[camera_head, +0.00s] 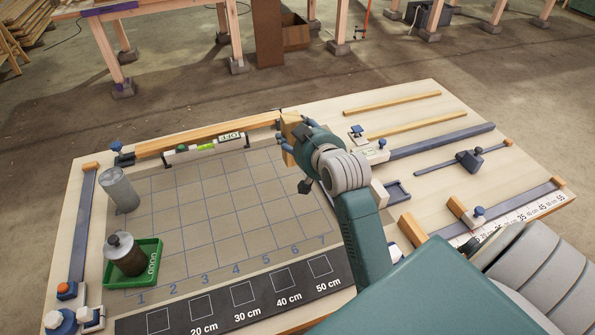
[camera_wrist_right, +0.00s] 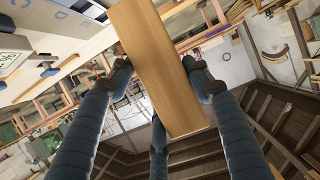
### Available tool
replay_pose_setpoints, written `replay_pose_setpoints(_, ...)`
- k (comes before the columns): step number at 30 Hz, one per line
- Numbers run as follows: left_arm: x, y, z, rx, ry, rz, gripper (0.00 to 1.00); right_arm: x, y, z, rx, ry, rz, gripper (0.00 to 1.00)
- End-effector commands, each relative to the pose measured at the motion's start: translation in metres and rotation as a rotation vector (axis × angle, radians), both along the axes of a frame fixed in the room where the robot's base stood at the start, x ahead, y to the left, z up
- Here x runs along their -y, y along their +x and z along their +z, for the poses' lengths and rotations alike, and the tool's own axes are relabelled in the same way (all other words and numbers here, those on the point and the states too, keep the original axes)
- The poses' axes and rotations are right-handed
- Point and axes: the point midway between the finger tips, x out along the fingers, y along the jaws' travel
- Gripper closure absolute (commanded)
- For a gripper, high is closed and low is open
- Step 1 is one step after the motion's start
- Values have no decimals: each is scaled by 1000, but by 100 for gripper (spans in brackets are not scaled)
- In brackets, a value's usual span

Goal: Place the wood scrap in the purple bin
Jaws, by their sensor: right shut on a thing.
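My right gripper (camera_head: 288,144) is over the far middle of the workbench, by the end of a long wooden lath. It is shut on a light brown wood piece (camera_head: 291,127), which looks like the wood scrap. In the right wrist view the wood scrap (camera_wrist_right: 160,70) is a flat, long block between the blue-grey fingers (camera_wrist_right: 160,85). Part of it is hidden by the gripper in the head view. I cannot make out a purple bin in either view. My left gripper is not in view.
The workbench (camera_head: 75,215) carries a numbered grid mat (camera_head: 215,215). A green tray (camera_head: 146,275) with a dark cylinder and a grey cylinder (camera_head: 119,190) stand at left. Laths, clamps and a ruler lie at right. A cardboard box (camera_head: 295,34) stands on the floor beyond.

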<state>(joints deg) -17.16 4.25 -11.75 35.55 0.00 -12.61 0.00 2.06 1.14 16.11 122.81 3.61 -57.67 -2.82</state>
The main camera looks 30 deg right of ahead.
Motion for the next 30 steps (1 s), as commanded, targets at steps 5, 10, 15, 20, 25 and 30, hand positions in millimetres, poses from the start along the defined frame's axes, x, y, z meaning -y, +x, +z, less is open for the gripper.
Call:
replay_pose_setpoints(5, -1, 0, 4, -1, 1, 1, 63, -1, -1, -50, -4, 3, 1, 80)
replay_pose_setpoints(10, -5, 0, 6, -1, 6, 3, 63, -1, 0, -82, 0, 2, 1, 80)
replay_pose_setpoints(15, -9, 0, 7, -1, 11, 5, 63, -1, 0, -96, 2, -1, 2, 80)
replay_pose_setpoints(20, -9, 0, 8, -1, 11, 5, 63, -1, 0, -119, -1, 2, 1, 80)
replay_pose_setpoints(25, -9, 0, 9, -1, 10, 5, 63, -1, 0, -133, 3, 1, 1, 80)
replay_pose_setpoints(30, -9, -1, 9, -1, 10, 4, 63, -1, 0, -133, 4, 0, 2, 80)
